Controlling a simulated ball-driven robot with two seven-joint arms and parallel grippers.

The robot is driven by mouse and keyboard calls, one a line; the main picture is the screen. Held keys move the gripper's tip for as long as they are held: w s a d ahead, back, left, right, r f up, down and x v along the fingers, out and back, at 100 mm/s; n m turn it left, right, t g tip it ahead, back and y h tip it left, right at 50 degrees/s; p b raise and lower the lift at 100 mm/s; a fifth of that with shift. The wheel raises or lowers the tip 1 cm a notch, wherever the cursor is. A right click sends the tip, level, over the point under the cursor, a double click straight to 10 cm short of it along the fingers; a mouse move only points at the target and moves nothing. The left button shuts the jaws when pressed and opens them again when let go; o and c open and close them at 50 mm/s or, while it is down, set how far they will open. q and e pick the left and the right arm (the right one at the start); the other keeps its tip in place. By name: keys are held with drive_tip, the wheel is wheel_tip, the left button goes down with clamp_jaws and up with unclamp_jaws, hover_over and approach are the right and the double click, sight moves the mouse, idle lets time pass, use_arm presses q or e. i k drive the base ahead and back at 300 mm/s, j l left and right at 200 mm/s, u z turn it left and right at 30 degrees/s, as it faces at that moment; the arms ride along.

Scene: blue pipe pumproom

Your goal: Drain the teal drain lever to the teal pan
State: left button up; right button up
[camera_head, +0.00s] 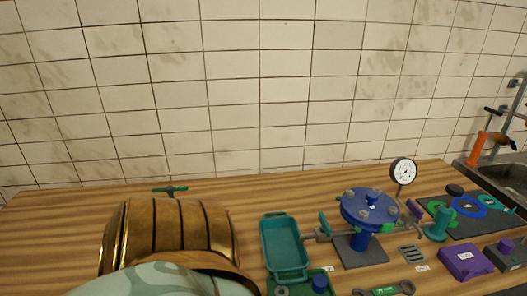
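The teal pan (285,246) is a rectangular tray on the wooden bench, left of the blue flanged pump body (367,211). It looks empty. A teal lever (324,223) stands upright on a grey pipe at the pump body's left side, close to the pan's right edge. It looks like the drain lever. The pipe's end is near the pan's right rim; I cannot tell whether it is over the pan. Neither of my grippers shows in the head view.
A pressure gauge (404,172) rises behind the pump body. A green T-handle (170,189) is at the back left. A large gold ribbed shape hides the lower left.

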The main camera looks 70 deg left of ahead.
sight(325, 227)
drive_tip(key=u, duration=2.05)
